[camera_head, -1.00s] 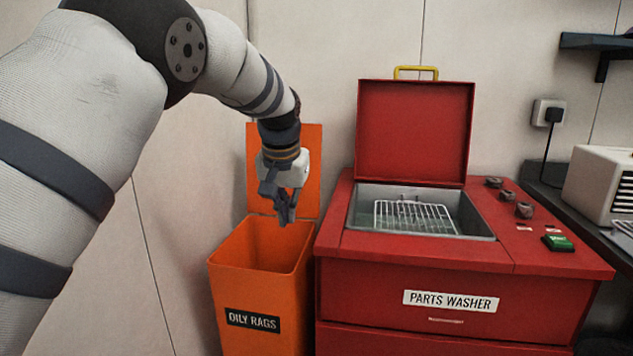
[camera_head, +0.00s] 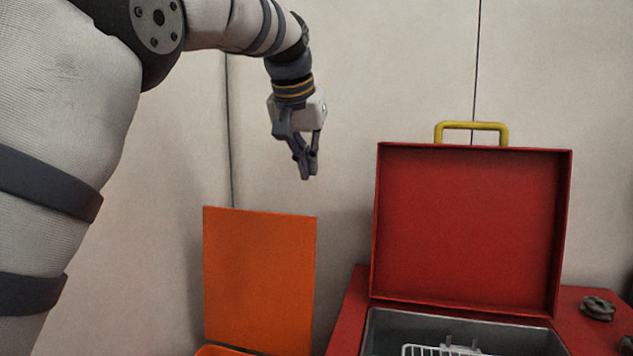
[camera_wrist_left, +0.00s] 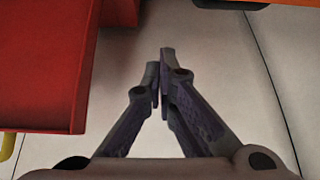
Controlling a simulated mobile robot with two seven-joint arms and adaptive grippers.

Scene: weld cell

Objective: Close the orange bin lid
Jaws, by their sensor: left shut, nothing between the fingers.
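The orange bin lid (camera_head: 260,280) stands open and upright in the head view, near the pale wall. Only a strip of the orange bin's rim (camera_head: 222,351) shows at the bottom edge; the rest is out of frame. My left gripper (camera_head: 307,176) is shut and empty, above the lid's top right corner in the picture and apart from it. In the left wrist view its fingertips (camera_wrist_left: 162,55) meet before the pale wall, with an orange strip at the top edge. My right gripper is not in view.
The red parts washer's lid (camera_head: 470,230) stands open to the right of the orange lid, with a yellow handle (camera_head: 472,127) on top. A wire rack (camera_head: 440,350) shows in its basin. The wall behind my gripper is bare.

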